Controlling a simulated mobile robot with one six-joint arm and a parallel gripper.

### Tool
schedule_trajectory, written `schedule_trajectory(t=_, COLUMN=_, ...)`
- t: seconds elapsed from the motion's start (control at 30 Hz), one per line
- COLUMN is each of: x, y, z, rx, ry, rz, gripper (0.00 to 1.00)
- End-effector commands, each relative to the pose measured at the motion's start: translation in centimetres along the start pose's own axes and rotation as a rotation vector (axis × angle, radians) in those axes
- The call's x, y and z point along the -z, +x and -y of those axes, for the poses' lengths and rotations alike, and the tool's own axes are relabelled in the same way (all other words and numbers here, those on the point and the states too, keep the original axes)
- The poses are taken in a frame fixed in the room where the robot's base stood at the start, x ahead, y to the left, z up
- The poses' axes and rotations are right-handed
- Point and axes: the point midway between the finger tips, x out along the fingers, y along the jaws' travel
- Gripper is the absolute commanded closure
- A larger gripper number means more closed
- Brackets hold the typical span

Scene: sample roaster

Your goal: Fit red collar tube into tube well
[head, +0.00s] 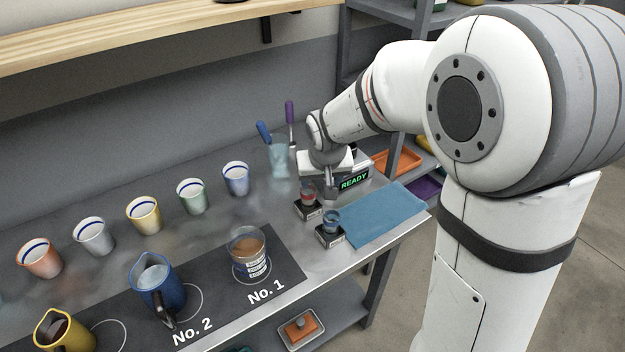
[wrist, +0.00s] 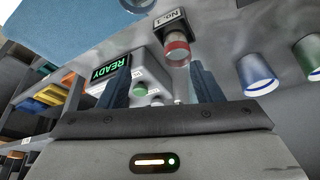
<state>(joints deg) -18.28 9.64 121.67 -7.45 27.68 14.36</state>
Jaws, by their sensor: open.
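The red collar tube (head: 308,194) is a small clear tube with a red band, upright at a small black labelled block (head: 309,211). In the wrist view the red collar tube (wrist: 177,50) shows beyond and between my fingers, beside a label reading No. 1. My gripper (head: 328,188) is open and empty, pointing down, just behind and right of the tube in the head view. The wrist view shows its two dark fingers (wrist: 160,85) apart, with the roaster (wrist: 150,78) and its green button beyond them. I cannot make out the tube well.
The roaster's READY display (head: 354,180) is right beside my gripper. A blue-collar tube (head: 332,218) on a second block and a blue cloth (head: 385,215) lie in front. A glass with blue- and purple-handled tools (head: 279,158) stands behind left. Several cups line the left.

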Motion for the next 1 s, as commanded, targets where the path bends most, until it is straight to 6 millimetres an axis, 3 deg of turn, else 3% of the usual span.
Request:
schedule_trajectory(t=0.03, x=0.5, y=1.3, z=0.9, rx=0.006, ry=-0.010, rz=-0.003, gripper=0.41)
schedule_trajectory(t=0.2, x=1.5, y=3.2, z=2.2, rx=0.016, ry=-0.023, rz=-0.016, gripper=0.41)
schedule_trajectory(t=0.8, x=1.6, y=10.2, z=2.7, rx=0.017, ry=-0.024, rz=-0.017, gripper=0.41)
schedule_trajectory(t=1.0, x=1.6, y=10.8, z=2.7, rx=0.017, ry=-0.024, rz=-0.019, gripper=0.41)
